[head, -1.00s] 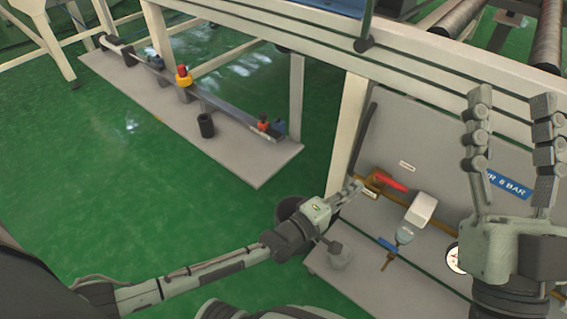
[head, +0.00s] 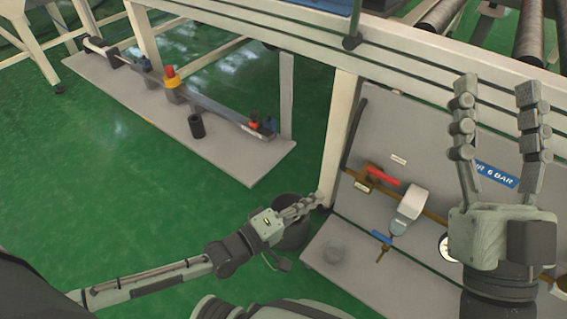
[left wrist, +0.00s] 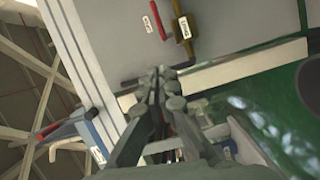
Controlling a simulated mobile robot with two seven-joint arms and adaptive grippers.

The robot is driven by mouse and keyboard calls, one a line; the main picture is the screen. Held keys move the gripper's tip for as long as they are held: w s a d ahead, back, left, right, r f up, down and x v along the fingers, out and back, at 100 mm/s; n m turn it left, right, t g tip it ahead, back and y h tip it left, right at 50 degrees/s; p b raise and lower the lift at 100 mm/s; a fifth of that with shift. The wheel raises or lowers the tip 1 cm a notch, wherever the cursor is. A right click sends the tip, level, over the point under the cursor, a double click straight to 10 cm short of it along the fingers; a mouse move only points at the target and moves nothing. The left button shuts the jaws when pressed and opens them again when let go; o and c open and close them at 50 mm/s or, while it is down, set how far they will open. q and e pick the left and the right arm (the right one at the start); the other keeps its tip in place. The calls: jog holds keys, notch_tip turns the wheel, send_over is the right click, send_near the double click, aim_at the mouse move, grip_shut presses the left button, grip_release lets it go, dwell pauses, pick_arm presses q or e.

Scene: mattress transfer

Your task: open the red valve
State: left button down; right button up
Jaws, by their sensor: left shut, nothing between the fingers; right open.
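The red valve handle (head: 383,176) sits on a brass valve body (head: 366,180) on the grey panel, left of a grey-white filter unit. The handle lies roughly along the brass pipe. In the left wrist view the red handle (left wrist: 157,18) and brass body (left wrist: 182,24) show at the top, beyond the fingers. My left gripper (head: 314,200) is shut and empty, left of and below the valve, apart from it. Its fingers (left wrist: 162,82) also show in the left wrist view. My right gripper (head: 497,92) is open and raised in front of the panel, right of the valve.
A cream frame post (head: 338,135) stands left of the panel (head: 420,140). A dark round bin (head: 291,230) is beside my left gripper. The filter unit (head: 411,205) and a gauge (head: 446,247) are right of the valve. Green floor (head: 120,190) is open at left.

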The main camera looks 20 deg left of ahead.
pick_arm(q)
jog(key=s+d+r+m+g+p, duration=0.2)
jog(key=s+d+r+m, duration=0.25)
jog(key=r+m, duration=0.4)
jog(key=a+r+m+y+p, duration=0.1)
jog(key=a+r+m+y, duration=0.3)
jog(key=a+r+y, duration=0.3)
jog(key=shift+s+a+m+g+p, duration=0.35)
jog(key=shift+s+a+p, duration=0.1)
jog(key=shift+a, duration=0.7)
jog(key=shift+f, duration=0.1)
